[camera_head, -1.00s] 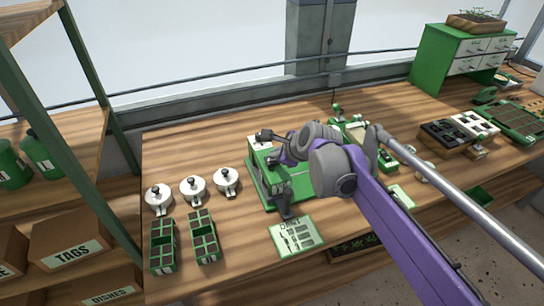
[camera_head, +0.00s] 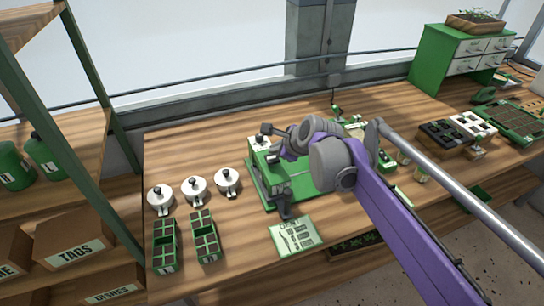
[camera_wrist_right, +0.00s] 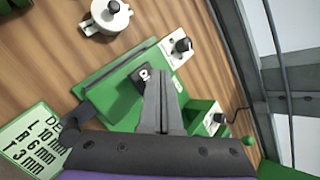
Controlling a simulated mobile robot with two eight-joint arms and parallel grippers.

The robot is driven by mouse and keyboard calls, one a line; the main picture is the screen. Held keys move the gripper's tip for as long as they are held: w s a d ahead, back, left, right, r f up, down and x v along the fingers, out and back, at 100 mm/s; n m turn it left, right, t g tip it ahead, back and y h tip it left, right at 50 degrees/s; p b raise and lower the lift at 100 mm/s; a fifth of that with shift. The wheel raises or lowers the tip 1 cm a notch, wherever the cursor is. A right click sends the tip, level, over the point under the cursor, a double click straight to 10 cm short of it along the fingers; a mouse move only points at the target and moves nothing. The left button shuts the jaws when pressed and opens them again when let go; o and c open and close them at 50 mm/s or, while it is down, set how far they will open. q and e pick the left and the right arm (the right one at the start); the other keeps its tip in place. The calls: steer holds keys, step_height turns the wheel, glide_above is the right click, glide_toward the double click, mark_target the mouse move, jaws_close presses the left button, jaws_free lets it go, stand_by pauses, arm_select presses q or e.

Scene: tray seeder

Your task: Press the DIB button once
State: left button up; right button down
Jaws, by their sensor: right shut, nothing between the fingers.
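The green seeder machine (camera_head: 258,187) stands on the bench, left of my right forearm. A white box with a black knob (camera_head: 260,142) is at its back left corner; it also shows in the wrist view (camera_wrist_right: 178,50). In the wrist view a small black block with a white mark (camera_wrist_right: 143,76) sits on the green machine, right by my fingertips. My right gripper (camera_wrist_right: 158,78) is shut and empty, its tips over the machine; I cannot tell whether they touch the block. In the head view my own wrist partly hides it. No DIB lettering is readable. My left gripper is not in view.
Several white lidded dishes (camera_head: 194,188) and two green cell trays (camera_head: 204,238) stand left of the machine. A printed card (camera_head: 292,237) lies in front. A second white box with a knob (camera_wrist_right: 214,120) is by the machine. Bare bench lies behind the dishes.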

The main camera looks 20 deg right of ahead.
mark_target(275, 159)
steer(key=shift+r, duration=0.1)
step_height(275, 159, up, 5)
steer(key=p, duration=0.3)
stand_by(0.8)
steer(key=s+f+n+g+h, duration=0.1)
steer(key=s+f+n, duration=0.4)
steer(key=s+n, duration=0.3)
steer(key=s+f+n+g+p, duration=0.1)
steer(key=s+f+n, duration=0.4)
steer(key=s+n, duration=0.3)
steer(key=s+f+n+g+h, duration=0.1)
steer(key=s+f+n, duration=0.5)
steer(key=s, duration=0.8)
steer(key=shift+n+h, duration=0.3)
steer(key=shift+n, duration=0.6)
